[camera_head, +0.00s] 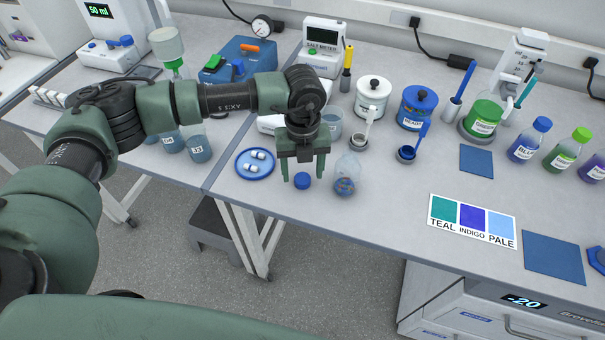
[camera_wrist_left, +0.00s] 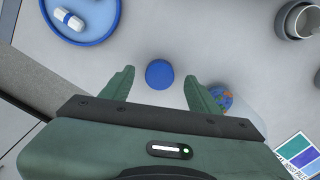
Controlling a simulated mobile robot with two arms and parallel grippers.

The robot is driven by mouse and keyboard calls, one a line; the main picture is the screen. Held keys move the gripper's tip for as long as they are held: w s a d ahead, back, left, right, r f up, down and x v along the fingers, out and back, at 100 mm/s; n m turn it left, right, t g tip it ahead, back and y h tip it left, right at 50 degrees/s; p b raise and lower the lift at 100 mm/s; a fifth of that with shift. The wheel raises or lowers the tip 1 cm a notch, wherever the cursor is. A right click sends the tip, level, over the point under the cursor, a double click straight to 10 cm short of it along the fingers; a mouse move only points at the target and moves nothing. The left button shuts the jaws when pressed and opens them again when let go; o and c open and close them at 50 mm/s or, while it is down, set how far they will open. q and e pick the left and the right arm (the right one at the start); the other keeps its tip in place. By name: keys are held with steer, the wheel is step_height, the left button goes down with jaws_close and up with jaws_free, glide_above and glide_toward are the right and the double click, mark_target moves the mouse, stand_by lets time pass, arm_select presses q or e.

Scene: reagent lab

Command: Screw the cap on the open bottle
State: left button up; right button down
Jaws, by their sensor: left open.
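A blue cap (camera_head: 302,181) lies on the bench near its front edge. The open bottle (camera_head: 346,177), clear with blue and orange contents, stands upright just right of the cap, with no cap on it. My left gripper (camera_head: 303,172) points down over the cap, its green fingers apart and empty. In the left wrist view the cap (camera_wrist_left: 159,74) sits between and slightly beyond the two fingertips (camera_wrist_left: 158,80). The bottle (camera_wrist_left: 222,97) is partly hidden behind the right finger there. My right gripper is not in view.
A small blue cup with a spoon (camera_head: 406,153) and a colour chart (camera_head: 472,219) are to the right. Lidded jars (camera_head: 372,97) stand behind. The bench's front edge is close.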

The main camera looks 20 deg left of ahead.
mark_target(302, 178)
arm_select(q)
steer(key=shift+f, duration=0.75)
jaws_close()
steer(key=shift+r, duration=0.1)
steer(key=shift+r, duration=0.45)
step_height(302, 178, up, 19)
steer(key=b, duration=0.4)
steer(key=shift+b, duration=0.4)
